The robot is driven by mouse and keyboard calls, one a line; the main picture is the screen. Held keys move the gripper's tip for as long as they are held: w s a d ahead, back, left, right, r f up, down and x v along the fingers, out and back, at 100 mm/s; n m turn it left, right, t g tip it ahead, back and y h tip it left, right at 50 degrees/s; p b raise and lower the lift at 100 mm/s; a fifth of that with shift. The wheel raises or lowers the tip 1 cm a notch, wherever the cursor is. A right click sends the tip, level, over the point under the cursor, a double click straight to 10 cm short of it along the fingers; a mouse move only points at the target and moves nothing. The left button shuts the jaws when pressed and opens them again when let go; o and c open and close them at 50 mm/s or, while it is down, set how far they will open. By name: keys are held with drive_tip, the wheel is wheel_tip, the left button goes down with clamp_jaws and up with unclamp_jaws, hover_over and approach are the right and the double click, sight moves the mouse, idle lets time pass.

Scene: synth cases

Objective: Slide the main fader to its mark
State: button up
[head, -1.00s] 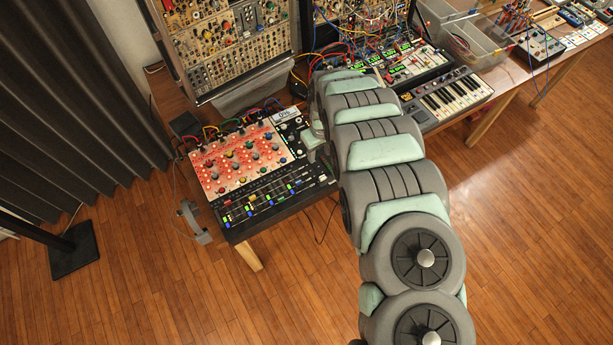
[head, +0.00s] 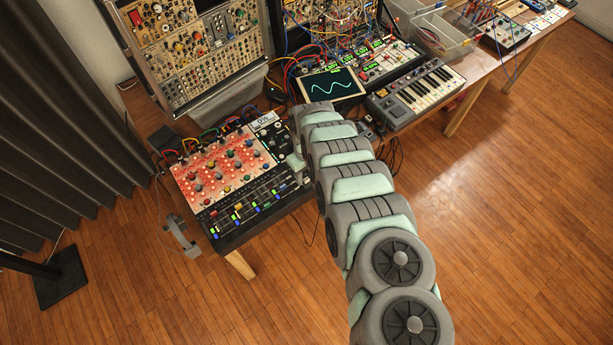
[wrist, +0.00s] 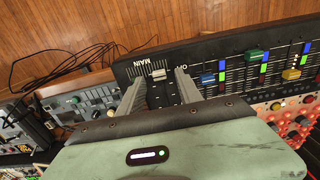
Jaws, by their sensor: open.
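The main fader has a pale cap (wrist: 159,74) at the end of the black fader panel, beside the printed word MAIN and a row of scale ticks. In the wrist view my gripper (wrist: 161,79) is open, with one finger on each side of the cap; I cannot tell whether either touches it. In the head view my gripper (head: 296,163) is at the right end of the red-and-black mixer (head: 216,165). A small display (head: 264,120) on the mixer appears to read 0%. I cannot pick out the fader's mark clearly.
Several coloured channel faders (wrist: 255,55) lie right of the main fader in the wrist view. A screen with a wave (head: 332,86), a small keyboard (head: 416,94) and patch cables stand near my arm.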

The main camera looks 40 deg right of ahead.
sight(306, 180)
drive_tip(key=shift+f, duration=1)
clamp_jaws()
idle(0.9)
